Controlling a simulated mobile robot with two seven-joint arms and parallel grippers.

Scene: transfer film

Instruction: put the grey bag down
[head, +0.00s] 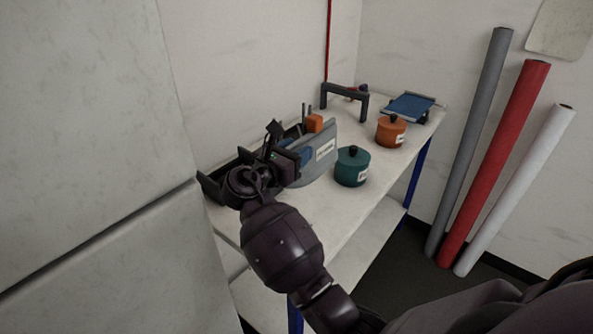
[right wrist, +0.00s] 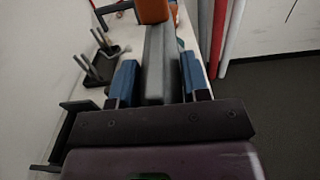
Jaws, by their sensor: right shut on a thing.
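The grey bag (head: 326,152), with a white label on its side, is upright over the worktable (head: 350,208). My right gripper (head: 292,158) is shut on it from the left. In the right wrist view the bag (right wrist: 160,48) lies between the two blue fingers of my right gripper (right wrist: 159,80). I cannot tell whether its underside touches the tabletop. My left gripper is not in view.
A teal pot (head: 352,168) stands close right of the bag, an orange pot (head: 391,131) behind. An orange block (head: 314,123) shows behind the bag. A dark bracket (head: 345,91) and blue tray (head: 409,107) are farther back. Rolls, including a red one (head: 495,160), lean right.

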